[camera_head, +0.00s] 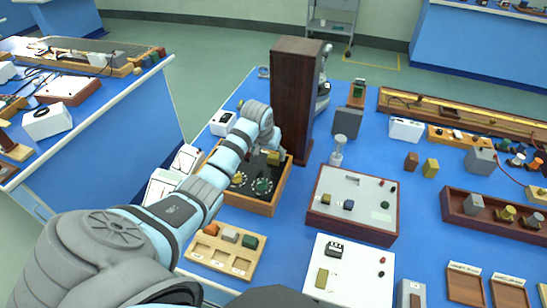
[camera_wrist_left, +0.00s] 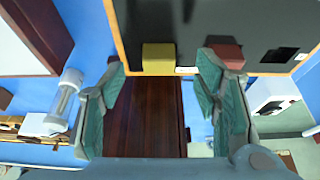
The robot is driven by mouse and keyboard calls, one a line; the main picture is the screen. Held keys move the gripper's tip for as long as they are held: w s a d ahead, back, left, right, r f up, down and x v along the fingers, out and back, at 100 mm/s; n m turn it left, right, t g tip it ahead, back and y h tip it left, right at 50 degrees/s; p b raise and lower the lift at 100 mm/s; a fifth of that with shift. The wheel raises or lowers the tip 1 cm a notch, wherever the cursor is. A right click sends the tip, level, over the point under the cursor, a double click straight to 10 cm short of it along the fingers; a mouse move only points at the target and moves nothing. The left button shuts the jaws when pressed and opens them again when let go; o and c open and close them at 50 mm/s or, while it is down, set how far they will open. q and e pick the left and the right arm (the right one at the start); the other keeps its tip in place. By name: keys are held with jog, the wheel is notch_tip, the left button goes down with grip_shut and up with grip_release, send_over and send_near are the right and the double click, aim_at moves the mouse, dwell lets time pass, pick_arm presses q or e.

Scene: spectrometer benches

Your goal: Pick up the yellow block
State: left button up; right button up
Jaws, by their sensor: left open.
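A yellow block (camera_head: 274,158) sits at the far edge of a black panel in a wooden box (camera_head: 262,207). In the left wrist view the yellow block (camera_wrist_left: 158,58) lies at the panel's edge, between the fingertips' lines and apart from both. My left gripper (camera_wrist_left: 161,76) is open and empty, its green-padded fingers spread to either side. In the head view the left gripper (camera_head: 274,146) is just above the far side of the box, partly hidden by its own wrist. A red block (camera_wrist_left: 228,56) is close to one fingertip. My right gripper is not seen.
A tall dark wooden cabinet (camera_head: 295,95) stands right behind the gripper. Other yellowish blocks are on the bench (camera_head: 430,168) and on a white panel (camera_head: 321,279). A grey-topped box (camera_head: 365,190) stands to the right. Blue bench surface shows between the items.

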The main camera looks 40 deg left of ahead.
aim_at(273, 157)
pick_arm(q)
jog(key=x, duration=0.2)
jog(key=b+x, duration=0.1)
jog(key=x, duration=0.1)
jog(key=shift+w+a+f, duration=0.1)
jog(key=shift+w+f, duration=0.1)
jog(key=shift+w, duration=0.3)
jog(key=shift+s+r, duration=0.1)
jog(key=shift+c, duration=1.2)
jog(key=c, duration=1)
jog(key=shift+o, duration=0.2)
jog(key=shift+r, duration=0.1)
